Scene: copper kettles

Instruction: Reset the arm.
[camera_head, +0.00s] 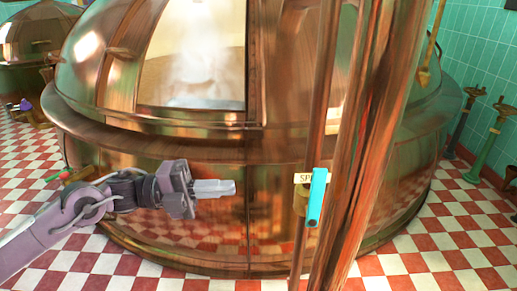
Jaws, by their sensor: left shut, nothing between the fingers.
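My left arm comes in from the left edge. Its gripper (232,187) is shut and empty, pointing right in front of the large copper kettle (150,145). A gap separates it from a cyan handle (317,197) on a vertical copper pipe to the right. A small cream label (303,178) beside the handle is partly covered, with only its first letters showing. My right gripper is not in view.
Thick copper pipes (365,150) stand in front of the kettle at right. The kettle's opening (195,65) shows steam. Another kettle (40,35) stands at back left. Valve posts (466,120) line the tiled wall at right. The checkered floor (110,265) is clear at lower left.

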